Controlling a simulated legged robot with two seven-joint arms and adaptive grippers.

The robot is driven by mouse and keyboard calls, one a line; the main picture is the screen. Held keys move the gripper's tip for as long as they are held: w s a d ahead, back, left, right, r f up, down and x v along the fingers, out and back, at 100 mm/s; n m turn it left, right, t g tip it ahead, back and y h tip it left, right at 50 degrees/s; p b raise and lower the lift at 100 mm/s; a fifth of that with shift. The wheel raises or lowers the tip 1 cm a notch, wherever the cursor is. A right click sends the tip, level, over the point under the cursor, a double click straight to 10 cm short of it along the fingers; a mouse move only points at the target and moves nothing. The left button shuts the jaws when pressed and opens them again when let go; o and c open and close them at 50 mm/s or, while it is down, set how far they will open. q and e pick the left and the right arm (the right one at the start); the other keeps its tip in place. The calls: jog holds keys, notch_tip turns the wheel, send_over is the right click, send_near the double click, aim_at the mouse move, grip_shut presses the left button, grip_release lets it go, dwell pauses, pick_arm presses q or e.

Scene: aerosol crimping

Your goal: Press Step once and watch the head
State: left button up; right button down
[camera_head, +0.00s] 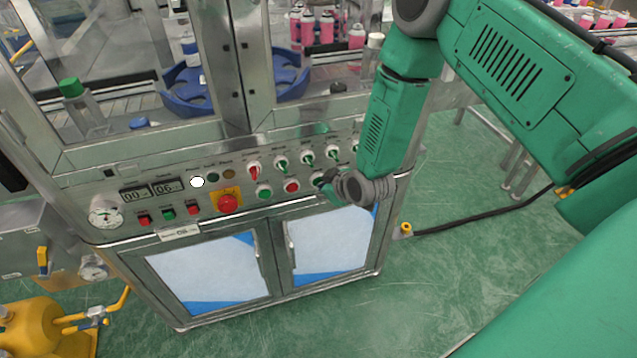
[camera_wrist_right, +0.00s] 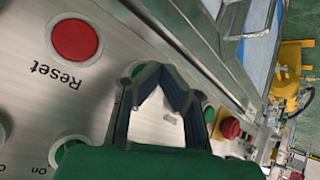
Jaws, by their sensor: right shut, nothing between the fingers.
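The steel control panel (camera_head: 185,190) of the machine carries rows of buttons and knobs. My right gripper (camera_head: 323,182) is at the right part of its lower row, close to a green button (camera_head: 316,178). In the right wrist view my right gripper (camera_wrist_right: 165,72) has its fingertips together and holds nothing, close over the panel face. A red button (camera_wrist_right: 75,40) labelled Reset is beside it, and a green button shows partly behind a finger. I cannot read a Step label, and contact with a button cannot be told. My left gripper is out of view.
A red emergency stop (camera_head: 228,203) on a yellow plate and two small displays (camera_head: 152,190) are on the panel's left part. Glass doors and a blue star wheel (camera_head: 187,95) are above. Cabinet doors (camera_head: 210,275) are below. Open green floor lies to the right.

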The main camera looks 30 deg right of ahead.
jog(key=shift+w, duration=0.25)
jog(key=shift+s, duration=0.1)
dwell(0.3)
jog(key=shift+s+a, duration=0.2)
jog(key=shift+s, duration=0.55)
jog(key=shift+p, duration=0.3)
jog(key=s, duration=0.2)
jog(key=s+a+p, duration=0.1)
jog(key=s, duration=0.1)
jog(key=shift+s, duration=0.4)
